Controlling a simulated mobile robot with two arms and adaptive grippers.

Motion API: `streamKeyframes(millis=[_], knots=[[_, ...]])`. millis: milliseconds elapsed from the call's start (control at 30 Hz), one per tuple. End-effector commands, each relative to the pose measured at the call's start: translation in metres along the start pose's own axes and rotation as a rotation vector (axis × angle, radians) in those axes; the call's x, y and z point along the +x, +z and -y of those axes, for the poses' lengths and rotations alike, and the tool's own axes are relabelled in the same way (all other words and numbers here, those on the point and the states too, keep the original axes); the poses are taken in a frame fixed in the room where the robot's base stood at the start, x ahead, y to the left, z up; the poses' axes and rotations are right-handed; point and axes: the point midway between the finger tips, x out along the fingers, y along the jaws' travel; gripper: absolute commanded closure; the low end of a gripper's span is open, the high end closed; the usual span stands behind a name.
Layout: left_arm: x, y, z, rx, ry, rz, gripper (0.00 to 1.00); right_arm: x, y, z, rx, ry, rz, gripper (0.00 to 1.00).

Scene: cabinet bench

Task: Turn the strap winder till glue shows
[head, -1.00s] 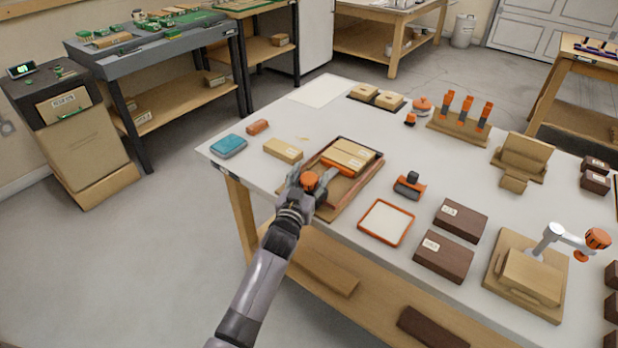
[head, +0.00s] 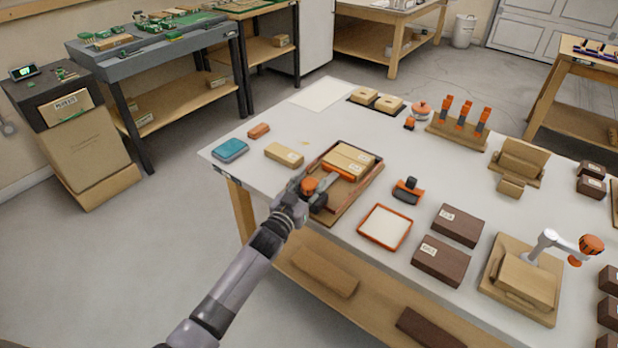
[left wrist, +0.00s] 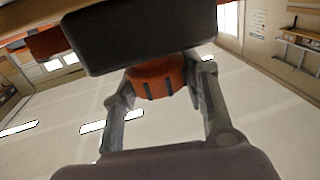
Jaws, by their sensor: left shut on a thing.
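The strap winder shows as an orange knob (head: 309,185) at the near-left edge of a shallow wooden frame (head: 345,210) with dark and reddish edges. Two pale labelled wooden blocks (head: 352,158) lie side by side in the frame, with an orange bar (head: 338,172) along their near side. My left gripper (head: 308,192) is shut on the knob. In the left wrist view the orange knob (left wrist: 155,80) sits between both fingers, below a dark block (left wrist: 140,35). I cannot make out any glue at the blocks' joint. My right gripper is not in view.
Right of the frame are a black-and-orange tool (head: 408,190), an orange-rimmed white tray (head: 385,228) and dark brown boxes (head: 442,260). Left of it lie a pale block (head: 284,154) and a blue box (head: 230,149). The near-left tabletop is clear.

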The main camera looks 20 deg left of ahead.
Motion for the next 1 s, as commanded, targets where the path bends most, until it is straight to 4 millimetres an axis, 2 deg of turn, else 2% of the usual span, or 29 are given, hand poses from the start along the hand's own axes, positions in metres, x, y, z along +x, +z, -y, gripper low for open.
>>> streamKeyframes(millis=[33,133,433,900,933,1000], knots=[[0.0009,-0.0055,0.0018,0.008,0.034,-0.003,0.87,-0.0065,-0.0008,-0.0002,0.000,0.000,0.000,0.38],[0.0010,-0.0044,0.0015,0.007,0.103,-0.003,0.87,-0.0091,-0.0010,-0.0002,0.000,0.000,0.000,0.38],[0.0013,-0.0026,0.0001,0.001,0.289,-0.008,0.87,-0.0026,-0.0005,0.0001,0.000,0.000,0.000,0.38],[0.0001,-0.0023,0.0008,-0.006,0.328,-0.003,0.87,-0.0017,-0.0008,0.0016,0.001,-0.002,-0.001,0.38],[0.0001,-0.0023,0.0008,-0.006,0.327,-0.003,0.57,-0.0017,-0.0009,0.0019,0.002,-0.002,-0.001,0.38],[0.0001,-0.0021,0.0009,-0.005,0.327,-0.003,0.53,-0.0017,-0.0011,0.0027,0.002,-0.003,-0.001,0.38]])
